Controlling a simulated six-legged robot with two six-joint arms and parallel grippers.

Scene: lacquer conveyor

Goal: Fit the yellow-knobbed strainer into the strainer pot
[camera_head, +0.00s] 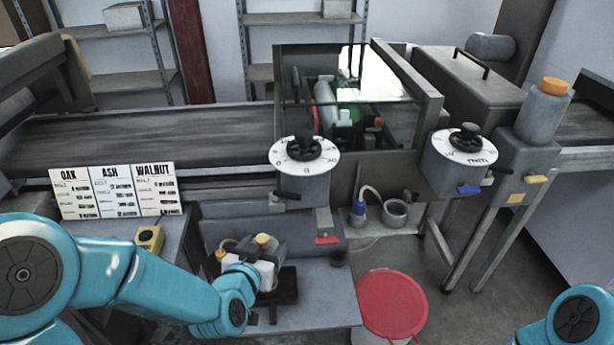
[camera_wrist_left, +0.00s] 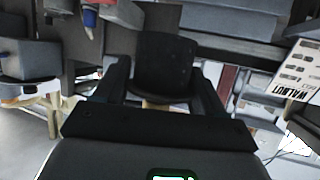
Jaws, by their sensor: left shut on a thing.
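My left gripper (camera_head: 272,270) is over the low grey shelf at lower middle. In the left wrist view its two dark fingers (camera_wrist_left: 163,85) are shut on a dark, blocky thing (camera_wrist_left: 164,62). I cannot tell whether this is the strainer. A yellow knob (camera_head: 263,240) shows just behind the gripper in the head view, and what lies under it is mostly hidden. An open grey round pot (camera_head: 395,213), possibly the strainer pot, stands on the ledge to the right, apart from the gripper. My right arm shows at the bottom right, with its gripper out of view.
A blue-handled piece with a hose (camera_head: 360,211) stands left of the pot. A red round lid (camera_head: 392,303) is on the floor side. Two dial posts (camera_head: 304,155) rise before the conveyor (camera_head: 140,135). A card board (camera_head: 115,190) stands left. The shelf's right front (camera_head: 325,300) is clear.

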